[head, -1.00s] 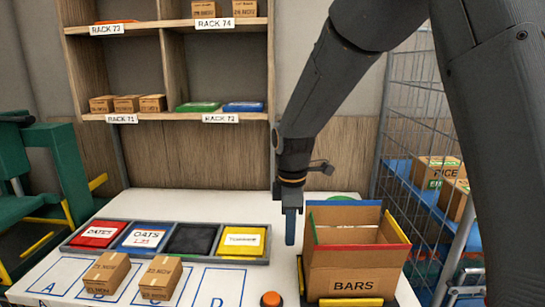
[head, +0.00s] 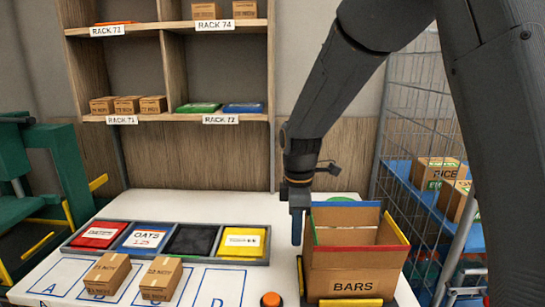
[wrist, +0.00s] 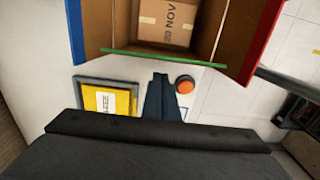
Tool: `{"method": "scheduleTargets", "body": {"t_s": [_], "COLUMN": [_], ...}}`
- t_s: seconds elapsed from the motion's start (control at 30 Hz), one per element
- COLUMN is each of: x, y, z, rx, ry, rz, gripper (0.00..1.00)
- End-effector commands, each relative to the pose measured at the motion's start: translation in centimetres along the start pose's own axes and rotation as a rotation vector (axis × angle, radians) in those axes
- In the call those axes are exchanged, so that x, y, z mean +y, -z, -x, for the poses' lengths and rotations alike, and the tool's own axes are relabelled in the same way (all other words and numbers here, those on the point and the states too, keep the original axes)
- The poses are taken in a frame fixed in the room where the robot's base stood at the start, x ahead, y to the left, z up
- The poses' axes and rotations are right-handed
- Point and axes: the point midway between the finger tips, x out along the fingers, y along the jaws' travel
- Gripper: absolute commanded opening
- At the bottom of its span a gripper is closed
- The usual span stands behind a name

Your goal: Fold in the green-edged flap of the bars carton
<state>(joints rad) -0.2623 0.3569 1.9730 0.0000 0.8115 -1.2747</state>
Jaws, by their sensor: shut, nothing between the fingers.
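The bars carton (head: 352,284) stands open at the right of the table, with its flaps raised. Its green-edged flap (head: 315,229) is on the left side. In the wrist view the green edge (wrist: 165,57) runs across the carton mouth on the side nearest my fingers, between the blue-edged flap (wrist: 76,30) and the red-edged flap (wrist: 262,42). My gripper (head: 297,230) is shut and empty, pointing down just outside the green-edged flap. In the wrist view the fingertips (wrist: 160,80) show a small gap to the green edge; contact is not clear.
A brown box (wrist: 165,22) lies inside the carton. An orange button (head: 271,299) sits on the table left of the carton. A tray of coloured packs (head: 168,240) and two small boxes stand further left. A wire cage (head: 415,120) is on the right.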

Motion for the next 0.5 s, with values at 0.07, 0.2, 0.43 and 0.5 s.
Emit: {"method": "scheduleTargets", "body": {"t_s": [0.07,0.2,0.43,0.5], "x": [0.0,0.0,0.0,0.0], "y": [-0.5,-1.2,-2.5,-2.9], "z": [0.1,0.2,0.4,0.5], "rx": [0.0,0.0,0.0,0.0], "ry": [0.0,0.0,0.001,0.001], "rz": [-0.002,-0.001,-0.002,-0.002], "gripper": [0.0,0.0,0.0,0.0]}}
